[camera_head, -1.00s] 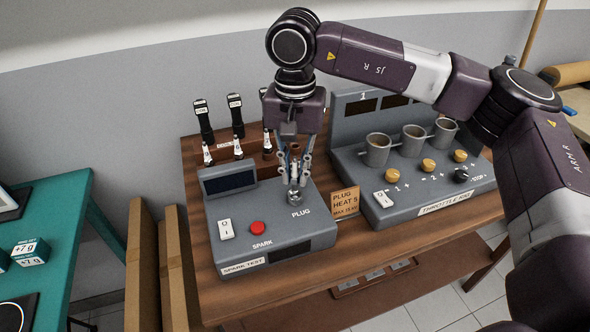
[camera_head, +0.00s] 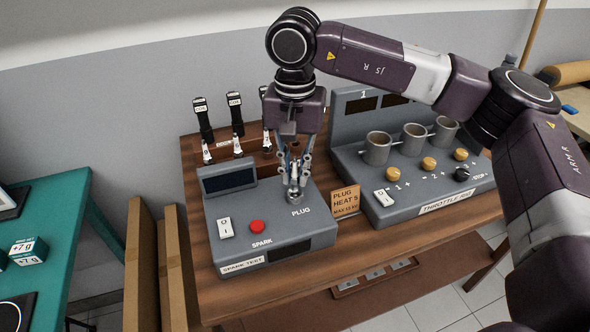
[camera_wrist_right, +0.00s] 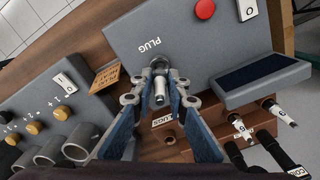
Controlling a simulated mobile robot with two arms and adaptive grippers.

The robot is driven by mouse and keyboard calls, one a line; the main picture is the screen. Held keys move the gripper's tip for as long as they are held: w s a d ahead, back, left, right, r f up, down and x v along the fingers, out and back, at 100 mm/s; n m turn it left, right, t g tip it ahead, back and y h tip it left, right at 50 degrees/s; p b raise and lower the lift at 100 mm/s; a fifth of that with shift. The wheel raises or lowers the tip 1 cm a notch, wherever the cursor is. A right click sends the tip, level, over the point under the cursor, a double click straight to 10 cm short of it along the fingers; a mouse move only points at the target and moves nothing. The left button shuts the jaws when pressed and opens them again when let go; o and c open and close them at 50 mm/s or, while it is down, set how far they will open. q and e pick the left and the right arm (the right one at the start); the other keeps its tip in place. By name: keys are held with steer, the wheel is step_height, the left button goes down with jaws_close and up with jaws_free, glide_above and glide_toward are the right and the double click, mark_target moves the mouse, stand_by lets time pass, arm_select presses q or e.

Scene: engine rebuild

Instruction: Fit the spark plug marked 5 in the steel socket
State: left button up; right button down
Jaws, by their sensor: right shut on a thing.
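My right gripper (camera_head: 294,182) points down at the spark test box (camera_head: 265,262), over its PLUG mark. In the right wrist view the gripper (camera_wrist_right: 163,100) is shut on a spark plug (camera_wrist_right: 160,88) with a pale body. The plug's number cannot be read. The steel socket (camera_wrist_right: 159,65) is a round metal fitting beside the PLUG mark. The plug is lined up with it, and its far end meets or enters the socket; I cannot tell how deep. In the head view the fingers largely hide the plug, and the socket (camera_head: 295,193) shows just below them. My left gripper is not in view.
A red button (camera_head: 257,227) and white switch (camera_head: 225,228) are on the box. A rack behind holds other plugs (camera_head: 238,147). A card (camera_head: 345,202) reads "PLUG HEAT 5". The throttle rig (camera_head: 430,195) with metal cups stands to the right.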

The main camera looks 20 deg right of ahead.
mark_target(295, 157)
steer(key=shift+f+b, duration=1)
steer(key=shift+b, duration=0.05)
stand_by(1.1)
steer(key=c, duration=1.8)
jaws_free()
steer(key=shift+r, duration=0.1)
steer(key=shift+r+p, duration=2.25)
steer(key=shift+r, duration=1.45)
